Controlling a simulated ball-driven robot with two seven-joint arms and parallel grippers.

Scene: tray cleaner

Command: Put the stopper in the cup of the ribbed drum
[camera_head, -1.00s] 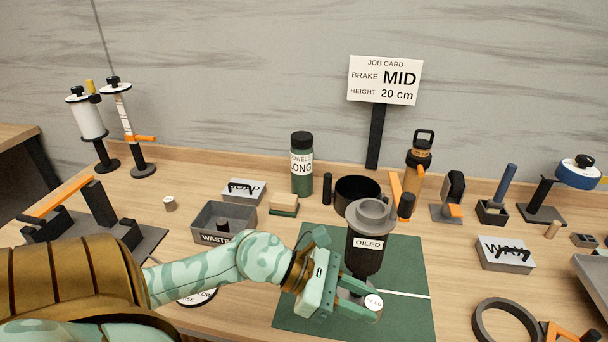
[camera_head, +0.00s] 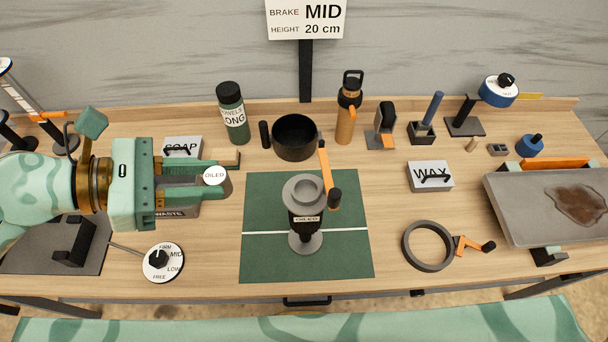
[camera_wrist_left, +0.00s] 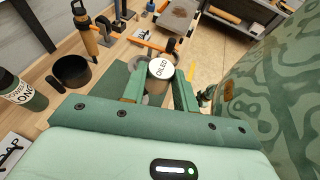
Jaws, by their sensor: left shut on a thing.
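The stopper (camera_head: 216,177), a grey piece with a white top marked OILED, is in my left gripper (camera_head: 208,179) at the left, over the waste box. The left wrist view also shows the stopper (camera_wrist_left: 160,70) between the two fingers. The dark drum (camera_head: 304,222), also marked OILED, stands upright on the green mat (camera_head: 265,262), right of and apart from my gripper. Its grey cup (camera_head: 304,188) faces up at the top, and an orange crank (camera_head: 326,168) rises beside it. Ribs are too small to make out. My right gripper is out of view.
A black bowl (camera_head: 294,151) and a green bottle (camera_head: 232,118) stand behind the mat. A wax box (camera_head: 430,177), a grey ring (camera_head: 405,247) and a stained tray (camera_head: 520,230) lie to the right. A dial (camera_head: 161,263) lies front left. The mat is clear around the drum.

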